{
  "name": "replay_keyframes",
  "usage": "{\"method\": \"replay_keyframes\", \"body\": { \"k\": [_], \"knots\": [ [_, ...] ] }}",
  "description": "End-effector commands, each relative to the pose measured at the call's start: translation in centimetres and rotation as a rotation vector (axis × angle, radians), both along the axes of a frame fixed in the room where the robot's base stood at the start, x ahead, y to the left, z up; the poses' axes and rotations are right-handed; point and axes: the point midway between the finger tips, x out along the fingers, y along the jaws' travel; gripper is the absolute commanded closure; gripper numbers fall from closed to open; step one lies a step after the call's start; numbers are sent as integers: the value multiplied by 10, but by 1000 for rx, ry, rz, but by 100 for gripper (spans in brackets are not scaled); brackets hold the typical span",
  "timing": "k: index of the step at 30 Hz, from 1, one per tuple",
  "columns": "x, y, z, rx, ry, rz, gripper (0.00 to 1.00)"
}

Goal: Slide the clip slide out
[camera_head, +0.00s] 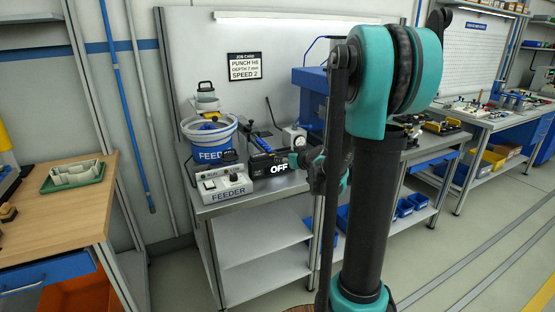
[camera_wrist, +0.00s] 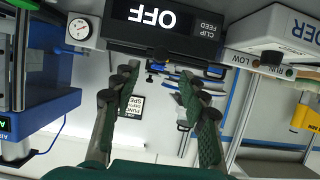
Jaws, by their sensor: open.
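The clip feed unit (camera_head: 267,166) is a dark box with a lit OFF display on the steel bench. In the wrist view its housing (camera_wrist: 130,38) shows upside down, with CLIP FEED lettering beside OFF. A small dark knob (camera_wrist: 160,53) sits at the housing's edge, between my fingers in the picture; I cannot tell whether it belongs to the clip slide. My gripper (camera_wrist: 158,82) is open, its two green-padded fingers apart with nothing between them. In the head view my gripper (camera_head: 308,166) is just right of the unit, partly hidden by my arm.
A white FEEDER control box (camera_head: 222,187) stands left of the unit, with a FEED bucket (camera_head: 208,140) behind it. A blue machine (camera_head: 310,95) and a round gauge (camera_wrist: 79,28) are close to the unit. The job card (camera_head: 245,67) hangs on the back panel.

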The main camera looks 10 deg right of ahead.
Motion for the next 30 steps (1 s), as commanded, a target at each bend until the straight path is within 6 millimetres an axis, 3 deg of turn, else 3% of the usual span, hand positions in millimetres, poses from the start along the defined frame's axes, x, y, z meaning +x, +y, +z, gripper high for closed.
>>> {"method": "replay_keyframes", "body": {
  "k": [15,29,30],
  "knots": [
    [63,21,-27,0,0,1,56],
    [70,23,-31,0,0,0,56],
    [70,23,-31,0,0,0,61]
  ]
}}
